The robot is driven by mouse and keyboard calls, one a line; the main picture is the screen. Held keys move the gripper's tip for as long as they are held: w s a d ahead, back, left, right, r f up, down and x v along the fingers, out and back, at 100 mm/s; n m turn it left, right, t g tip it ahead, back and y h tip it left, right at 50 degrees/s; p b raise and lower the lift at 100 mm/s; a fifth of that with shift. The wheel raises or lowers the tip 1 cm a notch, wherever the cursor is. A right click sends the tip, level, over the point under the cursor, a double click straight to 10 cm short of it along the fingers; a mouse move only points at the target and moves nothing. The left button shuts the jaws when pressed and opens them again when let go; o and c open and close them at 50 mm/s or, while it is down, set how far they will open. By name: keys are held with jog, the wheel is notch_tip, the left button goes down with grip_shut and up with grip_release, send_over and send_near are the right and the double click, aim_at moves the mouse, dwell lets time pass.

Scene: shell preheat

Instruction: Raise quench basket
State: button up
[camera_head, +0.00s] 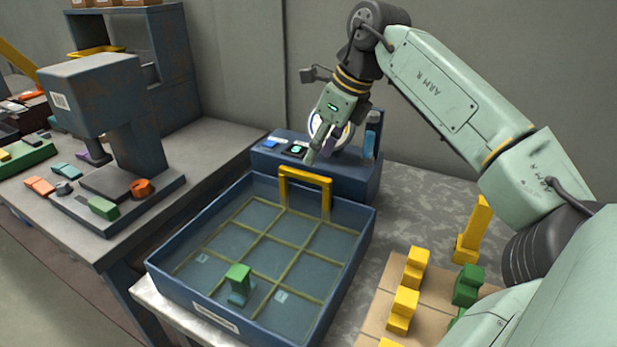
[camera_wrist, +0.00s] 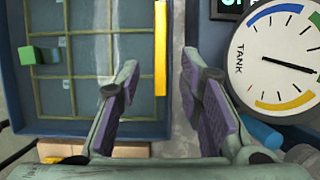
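The quench basket is a yellow-green grid (camera_head: 262,238) lying low inside a blue square tank (camera_head: 222,323). Its yellow arched handle (camera_head: 305,177) stands up at the tank's far side. A green block (camera_head: 238,277) sits in a near cell of the grid. My gripper (camera_head: 322,150) is above and just behind the handle, by the console. In the wrist view my gripper (camera_wrist: 163,95) has its two purple-padded fingers wide apart with nothing between the pads. There the handle (camera_wrist: 160,48) shows as a yellow bar beyond the fingertips, nearer the left finger.
A console (camera_head: 345,178) with a round TANK gauge (camera_wrist: 275,58) and a blue cylinder (camera_head: 370,138) stands close behind the tank. A tan board (camera_head: 437,322) with yellow and green parts lies at right. A press (camera_head: 100,115) stands on the left bench.

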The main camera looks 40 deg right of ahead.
aim_at(305, 173)
jog(key=b+x, duration=0.3)
jog(key=x, duration=0.2)
jog(key=shift+w+f, duration=0.2)
jog(key=shift+f, duration=0.15)
jog(key=shift+c, duration=0.5)
grip_shut()
jog(key=shift+r, duration=0.1)
